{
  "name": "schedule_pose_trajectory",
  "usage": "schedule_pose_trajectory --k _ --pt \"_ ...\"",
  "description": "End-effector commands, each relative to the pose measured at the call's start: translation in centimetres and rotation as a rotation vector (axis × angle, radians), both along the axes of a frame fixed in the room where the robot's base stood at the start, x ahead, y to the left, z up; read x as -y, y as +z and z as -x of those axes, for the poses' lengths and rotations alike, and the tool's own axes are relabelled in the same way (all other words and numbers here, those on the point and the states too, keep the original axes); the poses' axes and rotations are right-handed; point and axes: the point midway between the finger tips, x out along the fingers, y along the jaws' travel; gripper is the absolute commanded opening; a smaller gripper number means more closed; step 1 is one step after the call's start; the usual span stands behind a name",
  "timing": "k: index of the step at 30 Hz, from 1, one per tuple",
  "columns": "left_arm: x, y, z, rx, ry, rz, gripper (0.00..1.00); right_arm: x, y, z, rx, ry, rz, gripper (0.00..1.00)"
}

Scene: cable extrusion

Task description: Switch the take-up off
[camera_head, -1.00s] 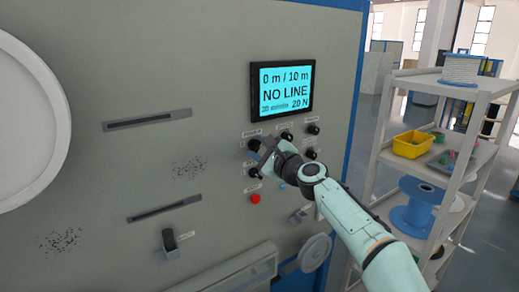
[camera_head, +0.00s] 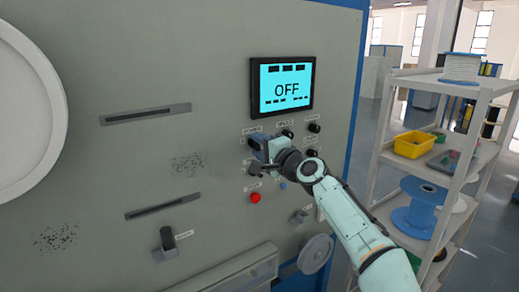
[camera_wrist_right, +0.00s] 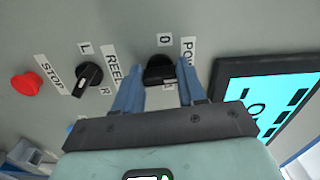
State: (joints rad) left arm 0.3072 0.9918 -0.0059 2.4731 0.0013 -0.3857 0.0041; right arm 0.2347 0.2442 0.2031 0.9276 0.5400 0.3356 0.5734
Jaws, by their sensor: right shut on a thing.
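The take-up's grey panel (camera_head: 225,90) carries a screen (camera_head: 282,87) that reads OFF; part of the lit screen also shows in the right wrist view (camera_wrist_right: 275,100). My right gripper (camera_head: 258,150) is at the upper left knob of the control group. In the right wrist view its two blue fingers (camera_wrist_right: 160,85) stand on both sides of a black knob (camera_wrist_right: 160,69), shut on it. A 0 label is above the knob and a partly hidden label beginning PO is beside it. My left gripper is in neither current view.
A black REEL selector (camera_wrist_right: 88,79) with L and R marks and a red STOP button (camera_wrist_right: 25,83) are close to the gripper. Other black knobs (camera_head: 313,128) are to the right. A shelf rack (camera_head: 480,130) with a yellow bin (camera_head: 413,145) and blue spool (camera_head: 418,212) stands right.

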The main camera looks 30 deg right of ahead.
Motion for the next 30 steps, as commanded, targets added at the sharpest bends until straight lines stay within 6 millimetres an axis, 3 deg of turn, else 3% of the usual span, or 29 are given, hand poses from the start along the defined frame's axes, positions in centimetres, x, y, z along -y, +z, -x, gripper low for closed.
schedule_pose_trajectory --k 15,30 --pt "0.0 -1.5 0.7 -0.008 0.000 0.000 0.43 0.0 -0.1 0.0 0.037 -0.001 0.463 0.10" --pt "0.0 -2.1 0.9 -0.010 0.000 0.000 0.43 0.1 0.0 0.0 0.055 -0.001 0.692 0.10"
